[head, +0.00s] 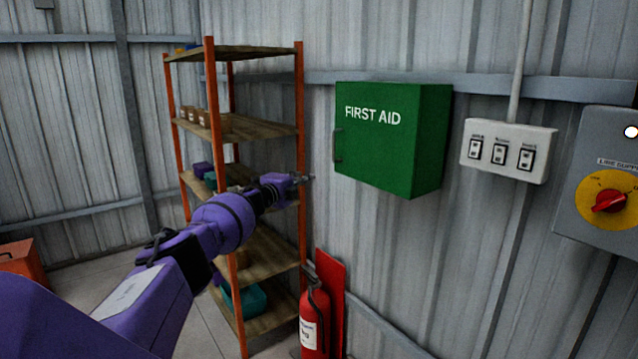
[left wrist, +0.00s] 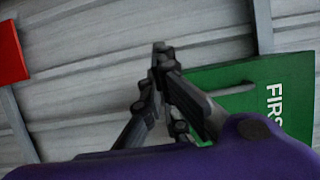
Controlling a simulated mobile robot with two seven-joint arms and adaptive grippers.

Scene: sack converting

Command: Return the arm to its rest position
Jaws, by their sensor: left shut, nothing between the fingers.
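My left arm (head: 222,222) is purple and reaches from the lower left of the head view toward the wall. My left gripper (head: 308,178) is at its end, just left of the green first aid cabinet (head: 385,145) and in front of the shelf's right post. In the left wrist view the left gripper (left wrist: 160,50) shows dark fingers brought together with nothing between them. The first aid cabinet (left wrist: 250,90) lies behind and to the right of the fingers there. Its door looks shut in the head view. My right gripper is in neither view.
An orange-post shelf (head: 303,100) with wooden boards and small bins stands behind my left arm. A red fire extinguisher (head: 314,325) is below the gripper. A switch panel (head: 508,150) and a grey box with a red rotary switch (head: 609,201) are on the wall at right.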

